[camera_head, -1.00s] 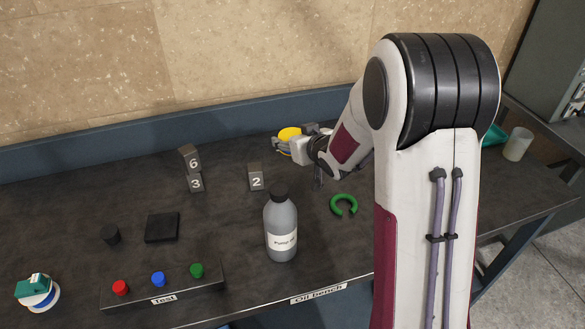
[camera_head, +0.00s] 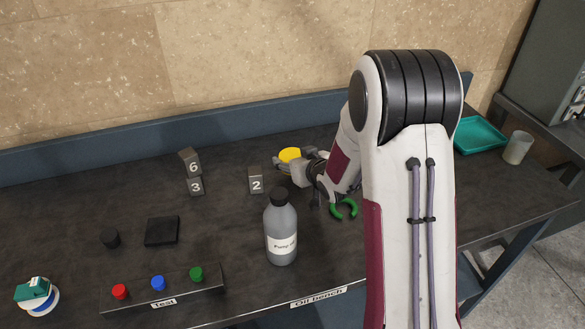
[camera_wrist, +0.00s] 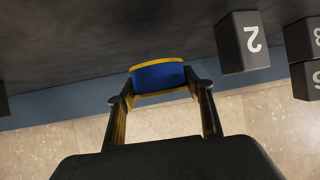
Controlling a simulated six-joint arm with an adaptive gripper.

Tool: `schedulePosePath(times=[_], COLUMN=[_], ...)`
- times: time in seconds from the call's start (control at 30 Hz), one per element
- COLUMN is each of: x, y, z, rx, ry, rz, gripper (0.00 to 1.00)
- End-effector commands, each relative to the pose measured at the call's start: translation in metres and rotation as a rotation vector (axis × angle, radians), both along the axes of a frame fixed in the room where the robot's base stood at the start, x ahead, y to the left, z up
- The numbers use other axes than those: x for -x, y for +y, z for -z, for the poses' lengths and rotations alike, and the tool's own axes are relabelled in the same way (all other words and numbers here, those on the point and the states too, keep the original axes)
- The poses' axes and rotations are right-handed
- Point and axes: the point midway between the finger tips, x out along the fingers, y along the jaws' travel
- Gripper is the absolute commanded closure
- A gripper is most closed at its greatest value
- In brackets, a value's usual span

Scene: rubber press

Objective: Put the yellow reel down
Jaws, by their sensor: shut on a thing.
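The yellow reel (camera_head: 289,155) is in my gripper (camera_head: 285,164), near the back of the bench. In the wrist view the reel (camera_wrist: 158,77) shows yellow rims and a blue middle, and the two fingers of my gripper (camera_wrist: 158,88) close on it from either side. The dark bench top (camera_head: 90,225) lies below. Whether the reel touches the bench cannot be told from these views.
A grey bottle (camera_head: 281,232) stands in front. A green ring (camera_head: 344,209) lies to the right. A teal tray (camera_head: 481,136) is at far right.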

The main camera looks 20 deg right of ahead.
Motion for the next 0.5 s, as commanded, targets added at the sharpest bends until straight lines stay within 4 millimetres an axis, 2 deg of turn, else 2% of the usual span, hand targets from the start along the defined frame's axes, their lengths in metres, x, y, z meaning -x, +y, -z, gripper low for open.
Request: schedulePosePath(times=[0.33,0.5], x=[0.000,0.000], y=[0.000,0.000], z=[0.028,0.035], rx=[-0.001,0.000], ry=[0.002,-0.001], rz=[0.000,0.001], gripper=[0.74,0.74])
